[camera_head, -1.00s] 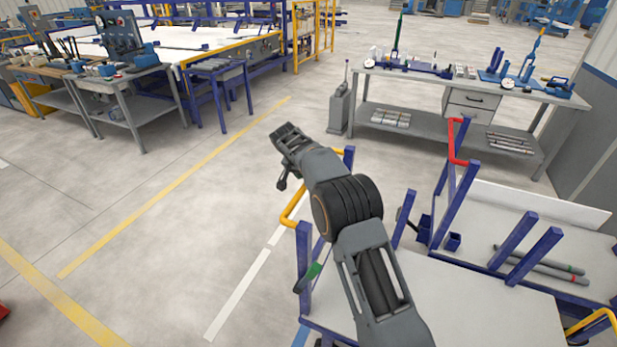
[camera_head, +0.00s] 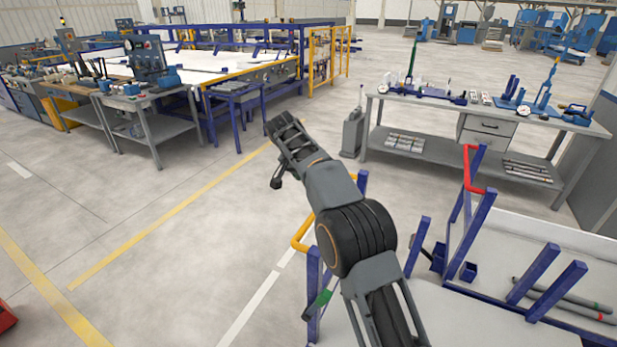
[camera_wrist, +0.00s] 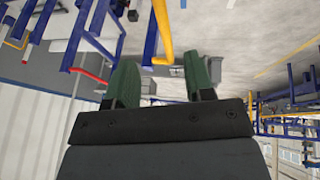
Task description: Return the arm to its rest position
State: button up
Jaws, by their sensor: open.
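My arm rises from the bottom of the head view, with a thick dark joint in the middle, and its upper end (camera_head: 285,135) stands above the floor. I cannot clearly make out the fingers in the head view. In the wrist view my gripper (camera_wrist: 160,72) shows two green fingers set apart, with nothing held between them. The wrist picture looks upside down. A yellow handle (camera_wrist: 163,32) and blue posts of a cart show beyond the fingers; I cannot tell how near they are.
The blue-framed cart has a yellow handle (camera_head: 302,234), a red handle (camera_head: 468,170), upright posts and a white deck (camera_head: 460,318). Grey pipes (camera_head: 575,298) lie at its right. A grey workbench (camera_head: 520,115) stands behind it. The floor (camera_head: 170,240) at left is largely clear.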

jog(key=s+f+n+y, duration=0.1)
jog(key=s+f+n, duration=0.2)
jog(key=f+n, duration=0.25)
jog(key=s+d+y, duration=0.1)
jog(key=s+d, duration=0.3)
jog(key=s, duration=0.6)
jog(key=s+d+y, duration=0.1)
jog(key=s+d, duration=0.4)
jog(key=s, duration=0.6)
jog(key=s+d+r+t+y, duration=0.1)
jog(key=s+d, duration=0.3)
jog(key=s, duration=0.6)
jog(key=shift+s+d, duration=0.15)
jog(key=shift+d, duration=0.1)
jog(key=shift+r, duration=0.1)
